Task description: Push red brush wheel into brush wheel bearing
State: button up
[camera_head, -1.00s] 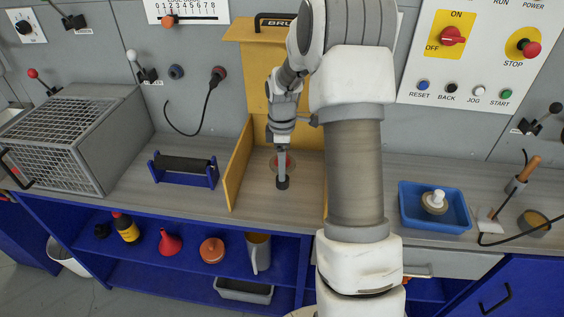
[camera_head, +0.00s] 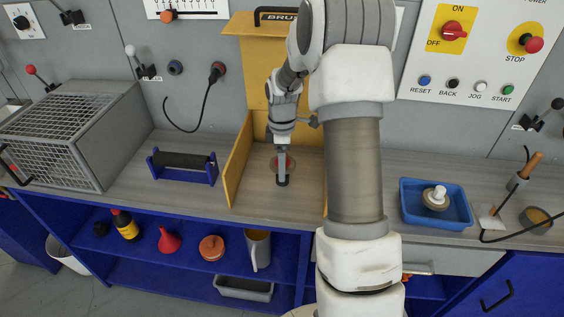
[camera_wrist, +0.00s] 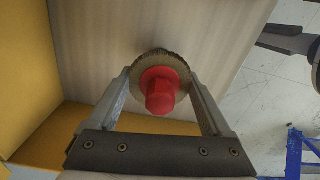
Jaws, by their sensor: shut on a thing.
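The red brush wheel has a red knob-like hub and a round, bristly tan rim. In the wrist view the red brush wheel (camera_wrist: 163,92) sits between the two fingers of my gripper (camera_wrist: 161,78), which is shut on it. In the head view my gripper (camera_head: 283,181) reaches down inside the yellow open-fronted housing, and only a little of the wheel's red and tan shows behind it. I cannot make out the brush wheel bearing in either view. Whether the wheel touches anything beyond is hidden.
The yellow housing (camera_head: 238,160) has side walls close to my gripper and a tall back panel. On the bench stand a wire-mesh box (camera_head: 70,130), a dark roller on blue brackets (camera_head: 182,163) and a blue tray (camera_head: 463,216) with a tan wheel. A control panel is at upper right.

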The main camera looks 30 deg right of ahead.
jog(key=shift+f+b, duration=0.65)
jog(key=shift+f, duration=0.55)
jog(key=o, duration=1.3)
notch_tip(320, 180, up, 8)
jog(key=shift+f+p, duration=0.2)
jog(key=shift+p, duration=0.2)
jog(key=s+a+r+m+t, duration=0.1)
jog(key=s+a+r+m, duration=0.3)
jog(key=r, duration=0.5)
jog(key=s+a+r+m+t+p, duration=0.1)
jog(key=s+a+r+m, duration=0.3)
jog(key=s, duration=0.6)
jog(key=s+a+r+m+t, duration=0.3)
jog(key=s+a, duration=0.3)
jog(key=s, duration=0.5)
jog(key=shift+r+m+t+p, duration=0.3)
jog(key=shift+r+m+p, duration=0.05)
jog(key=shift+r+m, duration=0.55)
